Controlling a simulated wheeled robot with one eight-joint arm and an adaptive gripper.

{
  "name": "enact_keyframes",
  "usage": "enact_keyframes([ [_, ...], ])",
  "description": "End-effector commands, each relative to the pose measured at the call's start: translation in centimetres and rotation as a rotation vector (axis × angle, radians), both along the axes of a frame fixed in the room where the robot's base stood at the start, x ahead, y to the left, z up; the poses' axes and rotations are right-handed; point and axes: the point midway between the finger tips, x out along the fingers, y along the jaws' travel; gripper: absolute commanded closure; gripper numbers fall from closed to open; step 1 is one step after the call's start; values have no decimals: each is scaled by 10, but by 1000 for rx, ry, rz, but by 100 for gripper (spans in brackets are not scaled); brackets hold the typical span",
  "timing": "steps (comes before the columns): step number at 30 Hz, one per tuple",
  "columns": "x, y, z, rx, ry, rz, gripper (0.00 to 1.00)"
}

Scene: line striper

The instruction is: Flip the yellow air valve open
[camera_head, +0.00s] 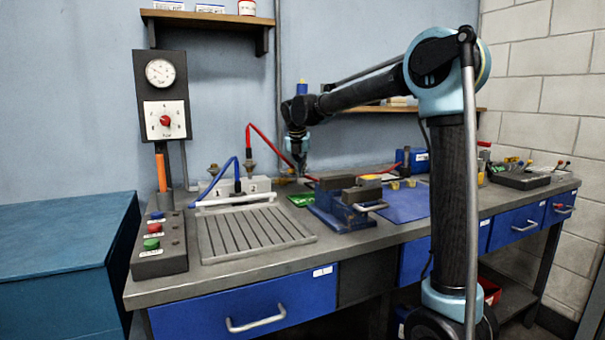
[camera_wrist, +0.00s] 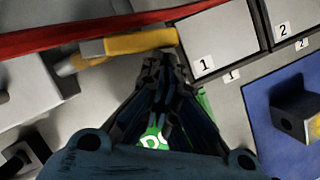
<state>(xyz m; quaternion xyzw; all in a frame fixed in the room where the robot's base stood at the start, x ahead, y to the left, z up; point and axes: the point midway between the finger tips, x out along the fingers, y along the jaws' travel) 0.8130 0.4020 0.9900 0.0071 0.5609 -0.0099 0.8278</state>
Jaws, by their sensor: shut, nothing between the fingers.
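The yellow air valve lever (camera_wrist: 128,43) lies roughly across the upper left of the wrist view, just under a red hose (camera_wrist: 60,40). Its left end meets a pale fitting (camera_wrist: 72,64) beside a light grey block (camera_wrist: 30,78). My gripper (camera_wrist: 160,62) is shut and empty, with its fingertips just below the lever's right end. I cannot tell whether they touch it. In the head view my gripper (camera_head: 301,172) points down at the back of the bench, near the lower end of the red hose (camera_head: 270,143). The lever is too small to make out there.
A green card (camera_head: 300,199) lies under my gripper, left of a blue vice (camera_head: 340,211). A grey fitting block (camera_head: 257,185) with a blue hose stands to the left. Plates numbered 1 (camera_wrist: 218,40) and 2 (camera_wrist: 290,15) lie right of the fingertips.

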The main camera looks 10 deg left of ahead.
Motion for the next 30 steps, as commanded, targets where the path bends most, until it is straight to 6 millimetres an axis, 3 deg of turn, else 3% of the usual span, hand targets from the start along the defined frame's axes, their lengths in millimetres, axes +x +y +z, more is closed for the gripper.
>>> enact_keyframes([
  [12, 18, -1, 0, 0, 0, 0, 100],
  [30, 22, -1, 0, 0, 0, 1, 100],
])
